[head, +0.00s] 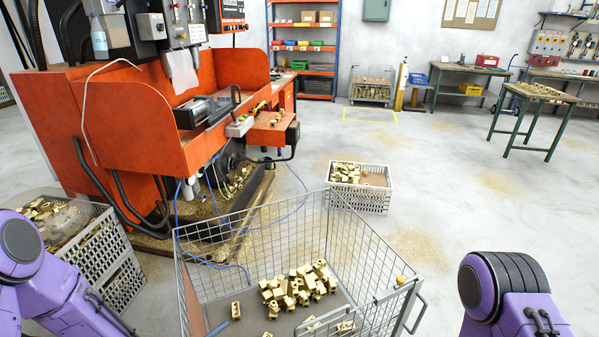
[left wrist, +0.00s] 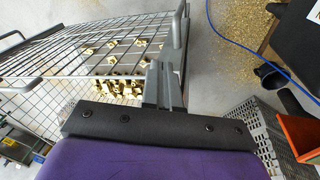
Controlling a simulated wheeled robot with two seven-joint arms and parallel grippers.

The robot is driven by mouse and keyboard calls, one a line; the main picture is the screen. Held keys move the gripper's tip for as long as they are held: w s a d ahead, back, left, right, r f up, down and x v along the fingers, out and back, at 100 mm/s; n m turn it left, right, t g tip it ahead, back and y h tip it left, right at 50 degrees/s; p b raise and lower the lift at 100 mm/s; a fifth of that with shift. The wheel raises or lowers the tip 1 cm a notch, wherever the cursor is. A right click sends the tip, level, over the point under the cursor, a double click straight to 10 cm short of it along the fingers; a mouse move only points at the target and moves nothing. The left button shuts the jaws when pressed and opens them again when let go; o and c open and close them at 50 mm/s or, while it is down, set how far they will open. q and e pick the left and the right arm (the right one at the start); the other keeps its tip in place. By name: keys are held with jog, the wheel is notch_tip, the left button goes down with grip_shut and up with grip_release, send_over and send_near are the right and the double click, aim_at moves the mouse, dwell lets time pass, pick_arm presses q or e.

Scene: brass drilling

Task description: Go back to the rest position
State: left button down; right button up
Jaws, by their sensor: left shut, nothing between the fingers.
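My left gripper (left wrist: 164,85) shows in the left wrist view, with its two grey fingers together and nothing between them. It is beside the wire mesh cart (left wrist: 40,62), close to its wall. In the head view my purple arm links show at the bottom left and bottom right corners, and neither gripper is visible there. The wire cart (head: 255,235) stands in front of me with many brass pieces (head: 295,288) heaped on its floor. The brass pieces (left wrist: 118,88) also show through the mesh in the left wrist view.
White crates with brass parts (head: 120,275) stand at the left, near my left arm. Another white crate (head: 362,198) stands behind the cart. The orange drilling machine (head: 130,120) fills the left back. A blue hose (head: 291,175) runs across the floor. Open floor lies at the right.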

pick_arm(q)
jog(key=s+a+f+n+t+y, duration=0.15)
jog(key=s+n+y, duration=0.35)
jog(key=s, duration=0.9)
notch_tip(320, 180, down, 10)
jog(key=b, duration=1)
